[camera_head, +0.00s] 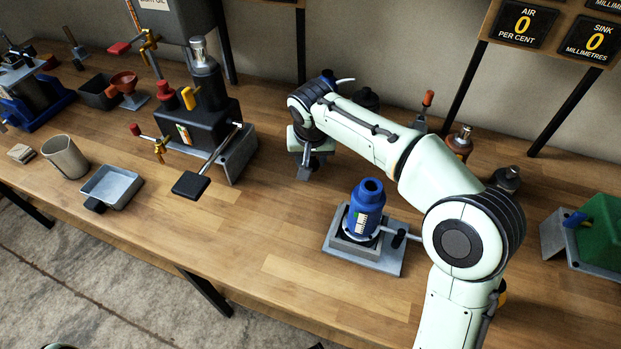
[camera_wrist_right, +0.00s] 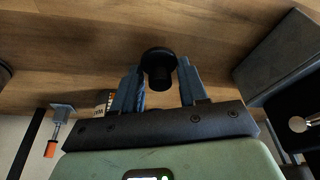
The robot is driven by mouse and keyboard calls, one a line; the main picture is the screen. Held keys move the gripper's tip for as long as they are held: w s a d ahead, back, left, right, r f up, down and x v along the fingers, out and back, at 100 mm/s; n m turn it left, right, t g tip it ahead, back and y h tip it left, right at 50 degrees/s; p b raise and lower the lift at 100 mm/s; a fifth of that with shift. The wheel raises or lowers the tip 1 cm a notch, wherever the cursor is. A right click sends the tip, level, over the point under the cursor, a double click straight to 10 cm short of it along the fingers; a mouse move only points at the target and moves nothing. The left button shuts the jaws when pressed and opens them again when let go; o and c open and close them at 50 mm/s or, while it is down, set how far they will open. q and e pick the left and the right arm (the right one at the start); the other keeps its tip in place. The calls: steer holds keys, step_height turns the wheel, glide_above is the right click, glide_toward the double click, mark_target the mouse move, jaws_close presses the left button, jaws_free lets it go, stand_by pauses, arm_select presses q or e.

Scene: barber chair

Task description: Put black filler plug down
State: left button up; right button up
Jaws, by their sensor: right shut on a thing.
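The black filler plug (camera_wrist_right: 159,62) shows in the right wrist view as a round black knob with a narrower stem. It sits between the two blue-grey fingers of my right gripper (camera_wrist_right: 159,84), which is shut on it. In the head view my right gripper (camera_head: 307,168) points down over the wooden bench, at the middle and left of the blue jack. I cannot make out the plug clearly there, nor whether it touches the bench.
A blue bottle jack (camera_head: 366,207) stands on a grey plate (camera_head: 390,262) in front of my right arm. A black pump unit (camera_head: 205,125) with a pedal (camera_head: 191,185) stands to the left. A metal tray (camera_head: 112,185) and beige cup (camera_head: 65,157) are farther left. The front middle bench (camera_head: 260,235) is clear.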

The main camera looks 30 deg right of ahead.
mark_target(311, 181)
steer(key=shift+f+b, duration=0.5)
steer(key=shift+f, duration=2.8)
steer(key=shift+f, duration=0.2)
steer(key=o, duration=1)
steer(key=shift+r, duration=0.1)
steer(key=shift+r, duration=0.3)
steer(key=p+v, duration=0.1)
steer(key=v, duration=1)
steer(key=shift+s+r+p, duration=0.15)
steer(key=shift+r+p, duration=0.15)
steer(key=shift+p, duration=0.05)
